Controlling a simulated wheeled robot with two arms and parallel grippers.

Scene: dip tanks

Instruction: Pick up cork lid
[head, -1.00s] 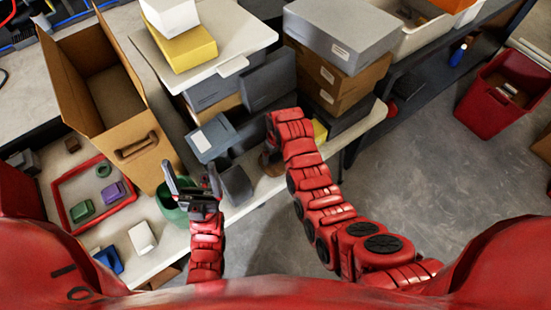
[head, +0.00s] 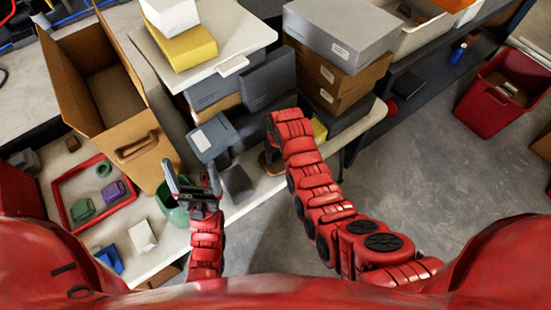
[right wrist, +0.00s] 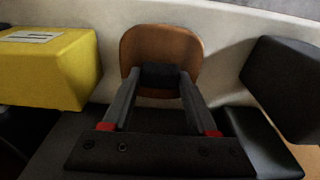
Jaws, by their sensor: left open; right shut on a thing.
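The cork lid (right wrist: 160,47) is a brown rounded piece at the top middle of the right wrist view, close against a pale surface. A dark block (right wrist: 159,75), seemingly its handle, is between the fingertips of my right gripper (right wrist: 158,84), which is shut on it. Whether the lid is lifted is unclear. In the head view a brown bit of it (head: 271,164) shows beside my right arm, whose gripper is largely hidden there. My left gripper (head: 190,172) is open and empty above the front of the bench, over a green round container (head: 176,213).
Grey and brown boxes (head: 338,75) are stacked behind my right arm. A yellow box (right wrist: 55,68) and dark boxes (right wrist: 285,85) flank the lid closely. An open cardboard box (head: 100,100) and a red-rimmed tray (head: 62,203) are at the left. Floor at the right is clear before a red bin (head: 493,105).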

